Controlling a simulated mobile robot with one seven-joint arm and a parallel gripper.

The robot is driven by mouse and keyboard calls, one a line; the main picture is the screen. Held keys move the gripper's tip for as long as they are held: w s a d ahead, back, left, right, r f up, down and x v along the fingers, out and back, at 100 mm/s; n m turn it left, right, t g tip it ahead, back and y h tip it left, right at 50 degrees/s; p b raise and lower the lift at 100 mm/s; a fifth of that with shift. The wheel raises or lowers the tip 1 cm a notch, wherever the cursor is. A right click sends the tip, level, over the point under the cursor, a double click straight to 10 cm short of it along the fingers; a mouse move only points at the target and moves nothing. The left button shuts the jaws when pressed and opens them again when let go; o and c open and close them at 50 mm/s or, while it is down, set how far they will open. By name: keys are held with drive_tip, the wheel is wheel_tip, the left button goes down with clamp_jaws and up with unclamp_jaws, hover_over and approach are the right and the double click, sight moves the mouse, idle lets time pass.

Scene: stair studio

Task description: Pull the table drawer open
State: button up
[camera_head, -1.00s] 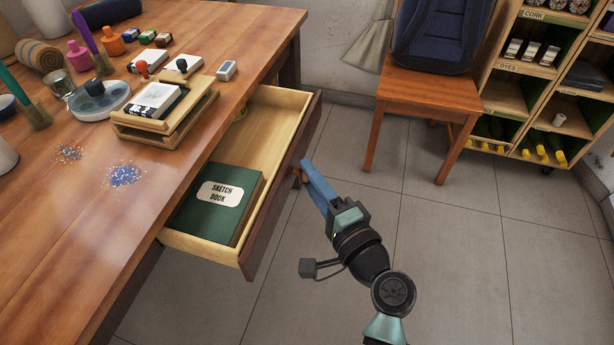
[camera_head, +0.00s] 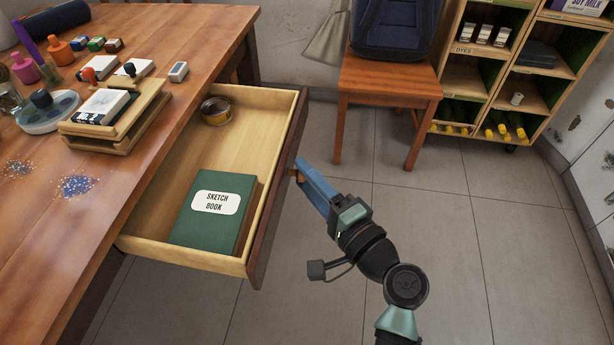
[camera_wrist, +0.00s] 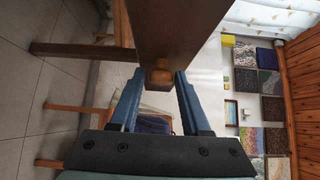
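The table drawer (camera_head: 238,150) stands well out from the wooden table (camera_head: 170,60), its light wood inside showing. A green sketch book (camera_head: 206,228) lies in its near part and a round tin (camera_head: 215,111) in its far part. My gripper (camera_head: 301,174) is at the outer side of the dark drawer front, on the small wooden knob (camera_head: 294,174). The drawer front (camera_wrist: 175,30) fills the top middle there.
Stacked wooden trays (camera_head: 115,120), ink bottles, stamps and spilled glitter are on the tabletop. A chair (camera_head: 388,85) with a dark backpack stands behind, beside a shelf (camera_head: 500,80). The tiled floor (camera_head: 450,240) right of the drawer is clear.

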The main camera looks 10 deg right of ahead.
drive_tip(key=shift+o, duration=1.1)
drive_tip(key=shift+s, duration=0.1)
drive_tip(key=p+v, duration=0.2)
drive_tip(key=v, duration=1)
drive_tip(key=shift+s+d, duration=0.2)
drive_tip(key=shift+s, duration=0.15)
drive_tip(key=shift+w, duration=0.15)
